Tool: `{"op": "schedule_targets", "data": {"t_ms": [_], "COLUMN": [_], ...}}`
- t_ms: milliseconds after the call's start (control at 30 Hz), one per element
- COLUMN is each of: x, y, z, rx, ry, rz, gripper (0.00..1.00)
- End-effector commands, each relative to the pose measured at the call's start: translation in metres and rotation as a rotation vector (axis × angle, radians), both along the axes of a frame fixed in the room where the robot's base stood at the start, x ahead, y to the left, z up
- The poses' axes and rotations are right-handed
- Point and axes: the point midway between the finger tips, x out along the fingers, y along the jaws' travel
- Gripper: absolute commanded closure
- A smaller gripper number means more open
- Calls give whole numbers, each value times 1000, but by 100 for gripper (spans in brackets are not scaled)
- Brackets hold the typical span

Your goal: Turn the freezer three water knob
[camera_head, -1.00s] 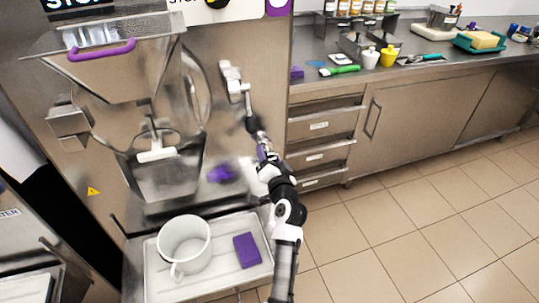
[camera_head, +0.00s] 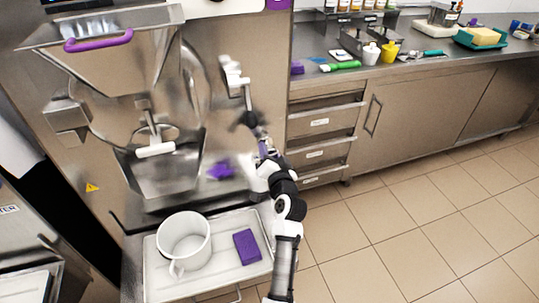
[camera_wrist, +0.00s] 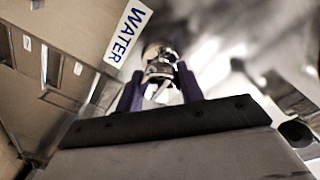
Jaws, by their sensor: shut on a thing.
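In the wrist view, a white label reading WATER (camera_wrist: 128,35) is on the steel panel at upper left. Beside it, a shiny metal water knob (camera_wrist: 160,62) sits between the two purple fingers of my gripper (camera_wrist: 160,92). My gripper is shut on this knob, and the fingers hide part of it. In the head view, my gripper (camera_head: 250,121) is a small dark, blurred shape against the right part of the freezer's steel front (camera_head: 215,45). The knob cannot be made out clearly there.
Below the freezer, a tray (camera_head: 205,293) holds a white jug (camera_head: 184,240) and a purple block (camera_head: 247,247). A steel counter with drawers (camera_head: 320,122) stands at right, bearing cups and tools. The tiled floor (camera_head: 420,230) in front of it is clear.

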Motion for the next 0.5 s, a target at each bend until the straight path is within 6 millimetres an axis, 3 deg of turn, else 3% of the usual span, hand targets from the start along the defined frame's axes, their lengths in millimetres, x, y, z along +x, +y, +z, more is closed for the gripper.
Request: {"op": "schedule_targets", "data": {"t_ms": [500], "x": [0], "y": [-2], "z": [-8], "rx": [-405], "ry": [-134], "rz": [-4], "gripper": [85]}}
